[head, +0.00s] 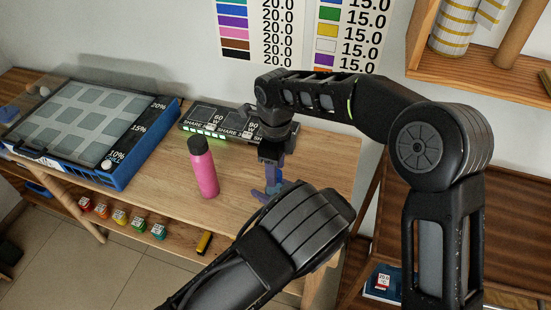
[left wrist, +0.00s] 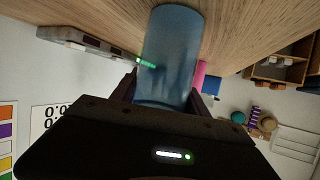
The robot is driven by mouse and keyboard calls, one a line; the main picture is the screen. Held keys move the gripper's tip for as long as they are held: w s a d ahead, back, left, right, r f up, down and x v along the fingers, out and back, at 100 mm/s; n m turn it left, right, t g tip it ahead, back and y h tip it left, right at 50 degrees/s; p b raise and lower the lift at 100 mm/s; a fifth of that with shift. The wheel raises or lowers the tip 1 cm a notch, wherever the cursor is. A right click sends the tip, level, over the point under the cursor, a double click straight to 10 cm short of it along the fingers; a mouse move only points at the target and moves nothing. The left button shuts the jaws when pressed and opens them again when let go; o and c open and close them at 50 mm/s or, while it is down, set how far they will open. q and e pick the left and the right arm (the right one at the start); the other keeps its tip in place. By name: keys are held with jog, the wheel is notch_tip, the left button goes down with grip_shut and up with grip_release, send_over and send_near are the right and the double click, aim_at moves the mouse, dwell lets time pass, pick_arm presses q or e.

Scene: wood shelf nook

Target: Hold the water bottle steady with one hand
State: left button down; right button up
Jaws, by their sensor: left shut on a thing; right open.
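The water bottle (left wrist: 172,50) is a translucent blue cylinder in the left wrist view, close to the wooden table surface. My left gripper (left wrist: 165,92) is shut on it, with a dark finger at each side. In the head view, my left wrist comes in from below and hides most of that grip. Small blue parts (head: 272,190) show just beyond the wrist, but I cannot tell their exact shape. My right gripper (head: 271,155) points down above these parts and is open. I cannot tell whether it touches anything.
A pink bottle (head: 203,172) with a black cap stands left of the grippers on the wooden table (head: 150,175). Behind are a dark box (head: 215,122) with green lights and, at left, a blue-framed case (head: 120,155). Small coloured jars (head: 120,217) sit on a lower shelf.

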jog(key=shift+f, duration=0.2)
jog(key=shift+c, duration=0.2)
grip_shut()
dwell(0.4)
